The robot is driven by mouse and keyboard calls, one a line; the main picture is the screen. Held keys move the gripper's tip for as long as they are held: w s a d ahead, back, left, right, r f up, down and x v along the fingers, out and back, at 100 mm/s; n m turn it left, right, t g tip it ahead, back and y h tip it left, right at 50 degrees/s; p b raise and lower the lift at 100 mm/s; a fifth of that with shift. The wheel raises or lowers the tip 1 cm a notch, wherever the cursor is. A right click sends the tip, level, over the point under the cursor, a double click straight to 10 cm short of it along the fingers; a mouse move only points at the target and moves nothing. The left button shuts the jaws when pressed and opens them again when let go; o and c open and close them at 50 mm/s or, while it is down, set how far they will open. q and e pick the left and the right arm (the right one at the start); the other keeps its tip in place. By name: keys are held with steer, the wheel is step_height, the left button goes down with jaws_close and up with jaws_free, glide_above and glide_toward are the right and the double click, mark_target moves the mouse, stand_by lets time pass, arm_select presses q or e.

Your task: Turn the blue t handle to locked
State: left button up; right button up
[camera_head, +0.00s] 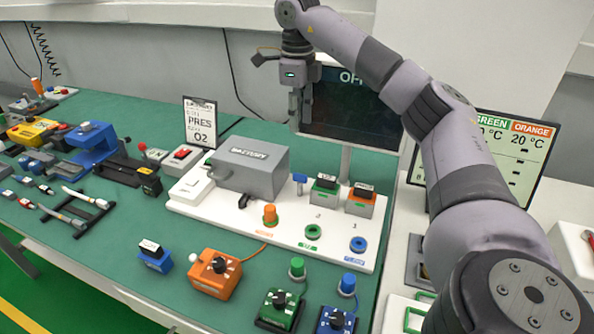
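The blue T handle (300,178) is a small blue piece with a wider top, on the white board (285,228) just right of the grey battery box (252,168). Any locked marking on it is too small to read. My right gripper (300,118) hangs fingers down above and behind the handle, in front of the dark screen, and is apart from it. Its fingers are seen nearly edge-on, so whether they are open or shut does not show. I see nothing held in it. My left gripper is not in view.
Green and orange blocks (361,200) with black tops stand close right of the handle. Orange, green and blue round parts sit on the board's front. The dark screen (345,108) stands on a post behind. My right arm spans the right side. Several coloured boxes stand in front.

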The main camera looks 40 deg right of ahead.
mark_target(297, 174)
step_height(297, 174, down, 16)
steer(key=shift+r+p, duration=0.1)
steer(key=shift+p, duration=0.55)
steer(key=shift+c, duration=0.6)
jaws_close()
